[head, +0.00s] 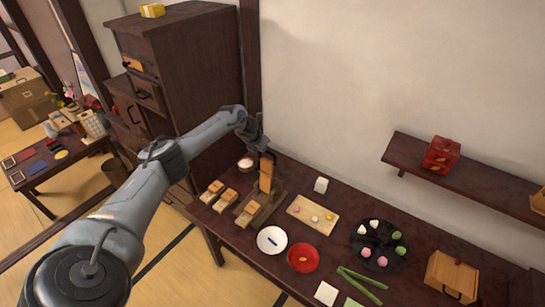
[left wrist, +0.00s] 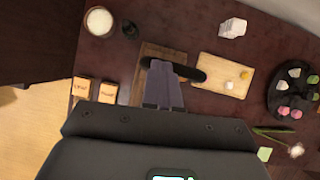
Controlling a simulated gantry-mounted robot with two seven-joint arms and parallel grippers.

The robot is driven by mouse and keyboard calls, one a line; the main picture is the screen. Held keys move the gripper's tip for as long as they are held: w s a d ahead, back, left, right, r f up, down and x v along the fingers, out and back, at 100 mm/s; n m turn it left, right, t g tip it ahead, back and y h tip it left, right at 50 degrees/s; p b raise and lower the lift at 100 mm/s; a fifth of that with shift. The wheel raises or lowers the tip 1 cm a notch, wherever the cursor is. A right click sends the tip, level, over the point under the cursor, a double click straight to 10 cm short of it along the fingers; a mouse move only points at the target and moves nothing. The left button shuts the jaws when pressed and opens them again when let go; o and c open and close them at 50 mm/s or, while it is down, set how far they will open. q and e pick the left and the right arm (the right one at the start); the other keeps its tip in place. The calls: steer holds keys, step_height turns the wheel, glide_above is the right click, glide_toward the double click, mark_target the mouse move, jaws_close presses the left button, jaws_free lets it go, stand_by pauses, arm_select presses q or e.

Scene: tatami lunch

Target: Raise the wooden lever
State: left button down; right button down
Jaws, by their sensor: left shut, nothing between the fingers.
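The wooden device stands on the dark table, with a brown base (head: 254,208) and an upright orange-brown wooden piece (head: 265,178), which looks like the lever. My left gripper (head: 264,149) is at the top of this piece, its fingers pointing down. In the left wrist view the shut fingers (left wrist: 160,68) are over a dark rounded bar (left wrist: 190,72) that runs crosswise, with the wooden base (left wrist: 148,52) below. Nothing shows between the fingers. Whether they touch the bar cannot be told. My right gripper is in neither view.
A white bowl (head: 272,240) and a red bowl (head: 303,257) are in front. A tall dark cabinet (head: 195,80) stands behind left.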

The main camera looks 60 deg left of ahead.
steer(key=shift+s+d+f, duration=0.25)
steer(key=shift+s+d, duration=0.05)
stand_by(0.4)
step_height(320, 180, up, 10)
steer(key=p, duration=1)
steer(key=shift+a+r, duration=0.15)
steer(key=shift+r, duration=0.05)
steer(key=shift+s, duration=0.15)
